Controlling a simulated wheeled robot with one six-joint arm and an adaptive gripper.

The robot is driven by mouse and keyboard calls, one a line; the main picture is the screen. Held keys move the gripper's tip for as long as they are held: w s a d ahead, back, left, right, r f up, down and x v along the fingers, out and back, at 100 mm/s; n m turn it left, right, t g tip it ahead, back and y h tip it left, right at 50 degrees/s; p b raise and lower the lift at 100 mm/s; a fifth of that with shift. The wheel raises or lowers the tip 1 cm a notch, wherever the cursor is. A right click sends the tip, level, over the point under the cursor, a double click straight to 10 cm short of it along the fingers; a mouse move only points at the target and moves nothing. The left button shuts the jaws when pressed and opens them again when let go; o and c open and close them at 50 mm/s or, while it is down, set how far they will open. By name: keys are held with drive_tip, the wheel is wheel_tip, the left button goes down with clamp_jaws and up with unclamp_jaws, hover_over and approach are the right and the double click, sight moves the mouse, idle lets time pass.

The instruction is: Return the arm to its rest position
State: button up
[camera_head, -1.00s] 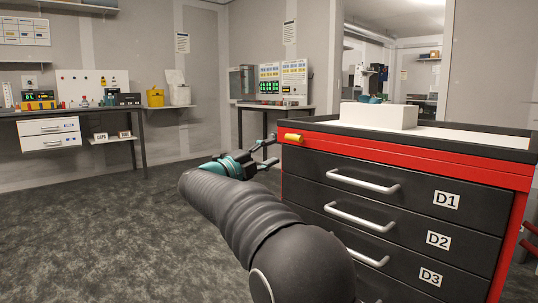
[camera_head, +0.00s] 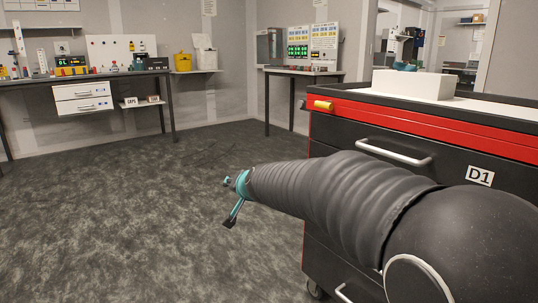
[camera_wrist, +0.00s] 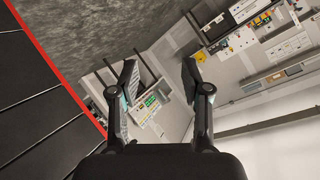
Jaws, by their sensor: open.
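My arm reaches from the lower right in the head view, in front of the drawer cabinet. My gripper (camera_head: 231,203) is at its far end, over the dark floor and left of the cabinet; the sleeve partly hides it. In the wrist view my gripper (camera_wrist: 160,80) shows two fingers well apart, with nothing between them. It is open and empty.
A red and black drawer cabinet (camera_head: 455,133) stands close on the right, with a white box (camera_head: 412,84) on top. A bench (camera_head: 35,83) and a side table (camera_head: 303,72) stand at the back wall. The floor (camera_head: 130,220) at left is clear.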

drive_tip(key=s+d+f+n+g+h+p, duration=0.1)
drive_tip(key=s+d+f+g, duration=0.1)
drive_tip(key=s+d, duration=0.5)
drive_tip(key=s+d+f+n+g+h+p, duration=0.1)
drive_tip(key=s+d+f+n+g, duration=0.2)
drive_tip(key=s, duration=0.8)
drive_tip(key=s+d+f+g+h+p, duration=0.1)
drive_tip(key=s+d+g, duration=0.1)
drive_tip(key=s+d, duration=0.6)
drive_tip(key=s+d+r+h+p, duration=0.1)
drive_tip(key=s+d+r, duration=0.1)
drive_tip(key=s, duration=0.4)
drive_tip(key=s+d+r+m+t+h+p, duration=0.1)
drive_tip(key=s+d+r+p, duration=0.1)
drive_tip(key=s+d, duration=0.2)
drive_tip(key=shift+s+d, duration=0.2)
drive_tip(key=shift+s, duration=0.7)
